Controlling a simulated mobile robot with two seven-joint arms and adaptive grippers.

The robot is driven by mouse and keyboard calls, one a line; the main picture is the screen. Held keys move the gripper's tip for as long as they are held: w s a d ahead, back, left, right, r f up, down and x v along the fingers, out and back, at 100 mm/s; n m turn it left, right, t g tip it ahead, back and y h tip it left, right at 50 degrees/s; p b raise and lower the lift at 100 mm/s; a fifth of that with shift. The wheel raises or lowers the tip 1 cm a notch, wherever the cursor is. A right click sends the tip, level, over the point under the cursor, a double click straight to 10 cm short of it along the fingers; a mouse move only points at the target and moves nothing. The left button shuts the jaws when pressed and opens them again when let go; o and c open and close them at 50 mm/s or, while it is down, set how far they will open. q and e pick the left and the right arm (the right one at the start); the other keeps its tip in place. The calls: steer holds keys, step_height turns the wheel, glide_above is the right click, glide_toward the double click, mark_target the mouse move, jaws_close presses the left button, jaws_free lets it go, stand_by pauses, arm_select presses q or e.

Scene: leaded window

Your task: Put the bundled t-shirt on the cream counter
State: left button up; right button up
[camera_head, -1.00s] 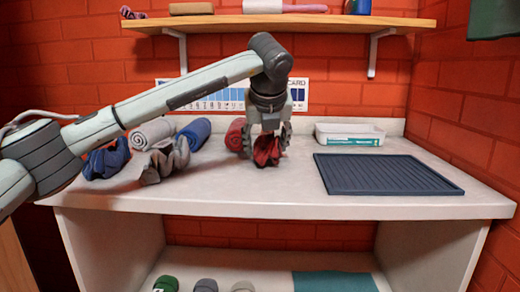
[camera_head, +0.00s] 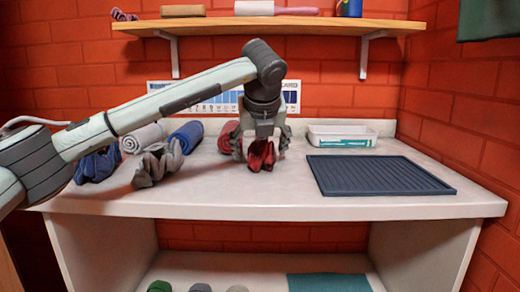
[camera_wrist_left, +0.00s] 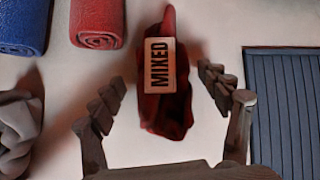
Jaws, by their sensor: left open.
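A dark red bundled t-shirt (camera_head: 261,155) rests on the cream counter (camera_head: 330,205), near its middle. In the left wrist view the bundle (camera_wrist_left: 170,113) carries a tag reading "MIXED". My left gripper (camera_head: 262,146) is just above the counter with its fingers spread on both sides of the bundle. In the left wrist view bare counter shows between the bundle and each finger of the open gripper (camera_wrist_left: 162,103). My right gripper is not in view.
A rolled red cloth (camera_wrist_left: 97,22) lies just left of the bundle. Blue (camera_head: 187,135) and pale rolls and crumpled blue and grey (camera_head: 158,164) cloths lie further left. A dark ribbed mat (camera_head: 378,175) and a white tray (camera_head: 342,135) are at right. A wooden shelf (camera_head: 270,25) hangs above.

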arm_select(q)
steer(key=shift+r, duration=0.15)
steer(key=v, duration=1.1)
steer(key=shift+s+r, duration=0.25)
steer(key=shift+r, duration=0.05)
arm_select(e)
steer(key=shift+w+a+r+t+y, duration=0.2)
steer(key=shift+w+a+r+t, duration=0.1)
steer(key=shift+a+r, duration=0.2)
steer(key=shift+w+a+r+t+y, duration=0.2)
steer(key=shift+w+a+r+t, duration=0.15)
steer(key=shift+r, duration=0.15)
